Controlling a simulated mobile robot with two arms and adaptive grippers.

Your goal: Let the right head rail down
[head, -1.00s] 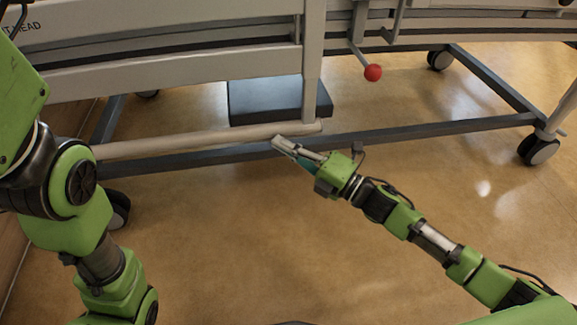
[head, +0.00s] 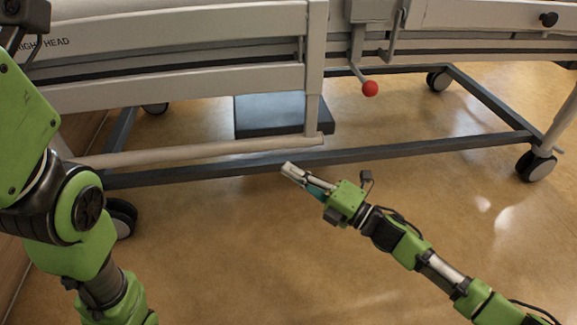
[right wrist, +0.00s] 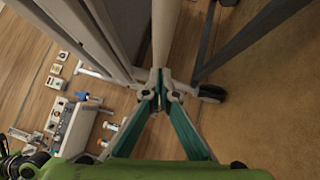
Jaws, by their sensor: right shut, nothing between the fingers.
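The right head rail (head: 180,87) is a pale barred panel on the bed's side, lettered "RIGHT HEAD", at the left and middle of the head view. Its upper part is cut off. Its end post (head: 314,60) reaches down to a pale round tube (head: 200,152). A red knob (head: 370,88) on a short lever is right of the post. My right gripper (head: 289,168) is shut and empty, just below and in front of the tube in the picture. Its closed fingertips (right wrist: 160,82) show in the right wrist view, by a pale bar (right wrist: 165,35). My left fingers are out of view.
A dark grey base frame (head: 420,148) with casters (head: 535,166) runs under the bed. A dark box (head: 285,115) is behind the tube. A second rail section (head: 480,15) continues at the right. Open wooden floor (head: 230,260) lies in front.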

